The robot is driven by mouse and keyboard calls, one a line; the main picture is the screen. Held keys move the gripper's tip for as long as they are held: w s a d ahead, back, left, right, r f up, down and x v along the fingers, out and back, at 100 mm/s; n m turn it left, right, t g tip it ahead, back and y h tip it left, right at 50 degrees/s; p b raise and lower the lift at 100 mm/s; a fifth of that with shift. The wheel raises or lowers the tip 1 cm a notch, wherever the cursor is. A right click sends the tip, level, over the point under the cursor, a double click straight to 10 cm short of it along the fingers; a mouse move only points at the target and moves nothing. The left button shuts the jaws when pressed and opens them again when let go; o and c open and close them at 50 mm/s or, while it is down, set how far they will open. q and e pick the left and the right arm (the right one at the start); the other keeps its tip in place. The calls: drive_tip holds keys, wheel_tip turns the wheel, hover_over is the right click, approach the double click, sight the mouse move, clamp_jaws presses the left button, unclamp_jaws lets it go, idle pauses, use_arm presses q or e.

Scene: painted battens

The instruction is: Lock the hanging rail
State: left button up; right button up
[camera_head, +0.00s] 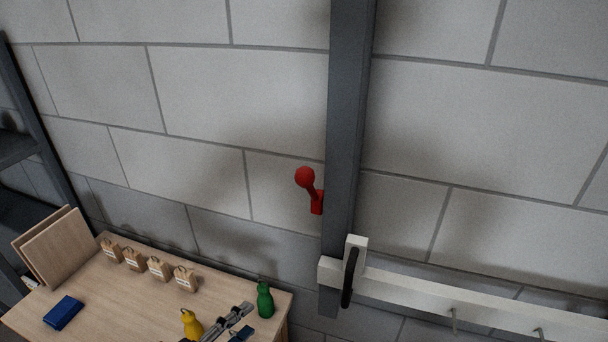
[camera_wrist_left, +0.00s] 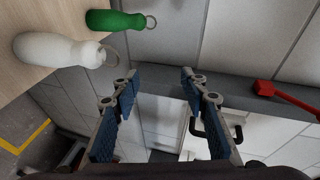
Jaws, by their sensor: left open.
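The white hanging rail (camera_head: 470,304) runs along the wall at the lower right, its left end at a dark grey upright post (camera_head: 347,130). A black handle (camera_head: 349,277) sits on a white block at that end; it also shows in the left wrist view (camera_wrist_left: 212,130). A red lever with a ball knob (camera_head: 306,180) is on the post's left side, above the rail, its knob up and tilted left. It shows red in the left wrist view (camera_wrist_left: 284,97). My left gripper (camera_head: 246,318) is open and empty over the table's right end, left of the post. My right gripper is not in view.
A white bottle (camera_wrist_left: 48,50) shows in the wrist view. Hooks (camera_head: 454,322) hang from the rail.

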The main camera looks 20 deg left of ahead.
sight(304, 176)
use_arm(q)
drive_tip(key=w+r+m+t+h, duration=0.1)
drive_tip(key=w+r+m+h, duration=0.35)
drive_tip(key=r, duration=0.35)
drive_tip(key=w+r+m+h, duration=0.3)
drive_tip(key=r+m, duration=0.3)
drive_tip(key=r, duration=0.2)
wheel_tip(304, 176, up, 17)
drive_tip(key=s+m+g+h, duration=0.2)
drive_tip(key=m+g+h, duration=0.4)
drive_tip(key=m, duration=1.1)
drive_tip(key=shift+g+y, duration=0.55)
drive_tip(key=shift+g, duration=0.15)
drive_tip(key=x, duration=1.1)
drive_tip(key=shift+w+d, duration=0.15)
drive_tip(key=shift+d, duration=0.05)
drive_tip(key=shift+c, duration=0.2)
clamp_jaws()
